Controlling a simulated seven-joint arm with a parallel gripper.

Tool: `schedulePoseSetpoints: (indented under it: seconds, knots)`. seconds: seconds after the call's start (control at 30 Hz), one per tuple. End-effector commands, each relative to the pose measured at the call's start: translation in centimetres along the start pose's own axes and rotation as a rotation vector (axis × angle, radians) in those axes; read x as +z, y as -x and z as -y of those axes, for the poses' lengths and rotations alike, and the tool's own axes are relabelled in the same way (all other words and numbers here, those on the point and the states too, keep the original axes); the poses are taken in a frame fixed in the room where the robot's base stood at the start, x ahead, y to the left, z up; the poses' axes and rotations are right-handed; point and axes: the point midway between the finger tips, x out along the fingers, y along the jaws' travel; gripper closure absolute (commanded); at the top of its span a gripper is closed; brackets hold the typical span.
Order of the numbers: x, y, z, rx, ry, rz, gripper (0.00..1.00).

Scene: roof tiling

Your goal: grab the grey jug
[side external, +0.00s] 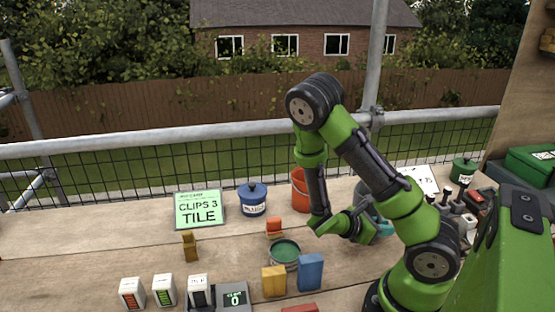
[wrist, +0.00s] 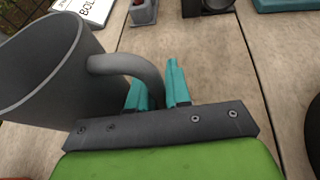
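The grey jug (wrist: 45,70) stands at the left of the wrist view, its open mouth facing up and left. Its curved handle (wrist: 128,66) reaches right to my gripper (wrist: 157,90). The two teal fingers sit one on each side of the handle, one inside its loop and one outside. The handle fills the narrow gap between them, so my gripper looks shut on it. In the side view my gripper is low over the bench behind my forearm, which hides most of the jug.
An orange bucket (side external: 300,190) and a blue lidded pot (side external: 252,199) stand left of my arm. An open green tin (side external: 285,255), a blue block (side external: 311,272) and a yellow block (side external: 274,281) are nearer. A green sign (side external: 199,210) stands further left. A mesh rail runs behind.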

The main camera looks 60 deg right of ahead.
Motion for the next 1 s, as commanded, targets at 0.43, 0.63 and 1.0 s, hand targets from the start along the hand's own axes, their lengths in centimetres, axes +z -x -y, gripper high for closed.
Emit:
schedulePoseSetpoints:
  seconds: [0.43,0.63,1.0]
  knots:
    - [0.0,0.0,0.0,0.000,-0.002,0.001,1.00]
    - [0.2,0.1,0.0,0.000,-0.003,0.001,1.00]
    - [2.4,1.1,-0.1,0.002,-0.005,-0.002,1.00]
